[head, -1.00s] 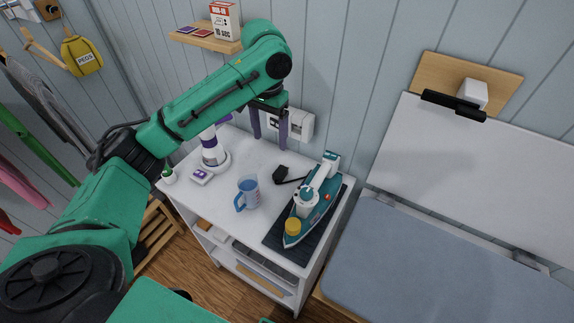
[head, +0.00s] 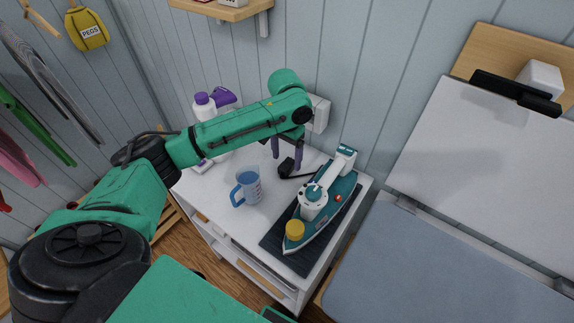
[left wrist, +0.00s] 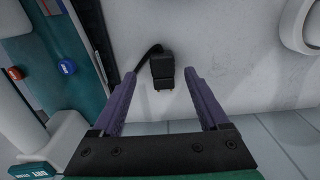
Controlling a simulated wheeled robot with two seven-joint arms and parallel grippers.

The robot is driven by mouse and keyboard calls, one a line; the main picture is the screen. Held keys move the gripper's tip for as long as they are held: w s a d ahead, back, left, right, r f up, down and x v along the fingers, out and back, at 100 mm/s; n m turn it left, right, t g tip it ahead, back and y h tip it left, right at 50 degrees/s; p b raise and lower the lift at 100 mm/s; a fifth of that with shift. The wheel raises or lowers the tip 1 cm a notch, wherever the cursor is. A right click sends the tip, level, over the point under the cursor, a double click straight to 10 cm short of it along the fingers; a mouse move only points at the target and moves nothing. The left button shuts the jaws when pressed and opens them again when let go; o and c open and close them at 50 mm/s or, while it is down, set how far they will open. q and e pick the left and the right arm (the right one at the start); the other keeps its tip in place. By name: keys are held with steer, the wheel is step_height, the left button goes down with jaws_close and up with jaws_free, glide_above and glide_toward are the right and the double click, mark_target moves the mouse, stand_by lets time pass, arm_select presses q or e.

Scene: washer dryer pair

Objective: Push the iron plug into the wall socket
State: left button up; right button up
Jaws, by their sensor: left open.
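The black iron plug (head: 286,168) lies on the white cabinet top with its short cord leading right towards the teal and white iron (head: 320,200). My left gripper (head: 287,153) is open and empty, pointing down over the plug. In the left wrist view the plug (left wrist: 162,68) lies just beyond and between the purple fingertips (left wrist: 161,78), with clear gaps at both sides. The white wall socket (head: 319,114) is on the wall behind the cabinet, partly hidden by my left arm. My right gripper is not in view.
A blue measuring jug (head: 248,186) stands left of the plug. A purple-capped white bottle (head: 205,106) stands at the back left, partly behind my arm. The iron rests on a dark mat (head: 275,240).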

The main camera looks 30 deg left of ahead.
mark_target(286, 165)
arm_select(q)
steer(key=f, duration=0.3)
steer(key=shift+w+a+f, duration=0.1)
steer(key=shift+a+f, duration=0.1)
steer(key=shift+f, duration=0.2)
jaws_close()
steer(key=shift+r, duration=0.1)
